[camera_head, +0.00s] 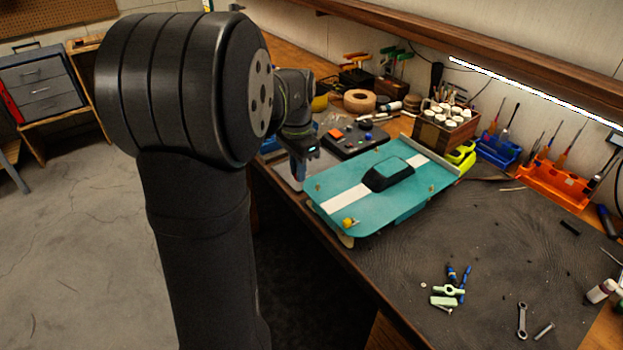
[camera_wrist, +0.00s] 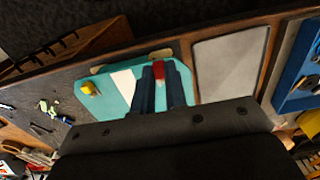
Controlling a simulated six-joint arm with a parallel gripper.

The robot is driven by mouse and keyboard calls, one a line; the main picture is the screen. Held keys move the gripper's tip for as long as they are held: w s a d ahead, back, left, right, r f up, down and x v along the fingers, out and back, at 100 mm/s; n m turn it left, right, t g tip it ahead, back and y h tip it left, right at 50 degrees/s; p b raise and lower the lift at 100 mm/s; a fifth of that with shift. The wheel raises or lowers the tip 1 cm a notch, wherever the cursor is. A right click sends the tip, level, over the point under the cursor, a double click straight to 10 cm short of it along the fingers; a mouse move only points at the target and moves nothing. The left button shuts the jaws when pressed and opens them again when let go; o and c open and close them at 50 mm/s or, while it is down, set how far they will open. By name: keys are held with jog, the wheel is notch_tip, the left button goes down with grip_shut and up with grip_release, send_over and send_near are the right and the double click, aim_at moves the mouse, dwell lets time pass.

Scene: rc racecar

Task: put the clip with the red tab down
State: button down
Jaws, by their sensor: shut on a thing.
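The clip with the red tab (camera_wrist: 159,71) shows between my fingertips in the wrist view. My gripper (camera_wrist: 161,78) is shut on it. In the head view my gripper (camera_head: 299,178) points down near the left end of the teal car body (camera_head: 420,190); the clip cannot be made out there. In the wrist view the fingers overlap the edge of the car body (camera_wrist: 120,102), but their height above it is hard to tell. A yellow-tabbed piece (camera_head: 349,223) sits at the body's near corner and also shows in the wrist view (camera_wrist: 89,88).
A pale grey tray (camera_wrist: 232,66) lies beside the car body, with a blue bin (camera_wrist: 300,72) beyond it. A black box with an orange switch (camera_head: 352,138) stands behind the body. Loose tools and green parts (camera_head: 447,291) lie on the dark mat (camera_head: 500,235).

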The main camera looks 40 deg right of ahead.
jog(key=d, duration=0.3)
jog(key=w+d, duration=0.1)
jog(key=d, duration=0.2)
jog(key=w+d, duration=0.1)
jog(key=d, duration=0.2)
jog(key=shift+w+d, duration=0.15)
send_over(291, 177)
jog(key=shift+n, duration=0.3)
jog(key=f, duration=0.6)
jog(key=shift+s+d+f, duration=0.2)
jog(key=shift+s, duration=0.2)
jog(key=shift+w+a+f, duration=0.15)
jog(key=shift+w+f, duration=0.1)
jog(key=shift+w, duration=0.15)
jog(key=shift+f, duration=1.95)
jog(key=shift+f, duration=0.15)
jog(key=c, duration=1.7)
grip_release()
jog(key=shift+o, duration=1.2)
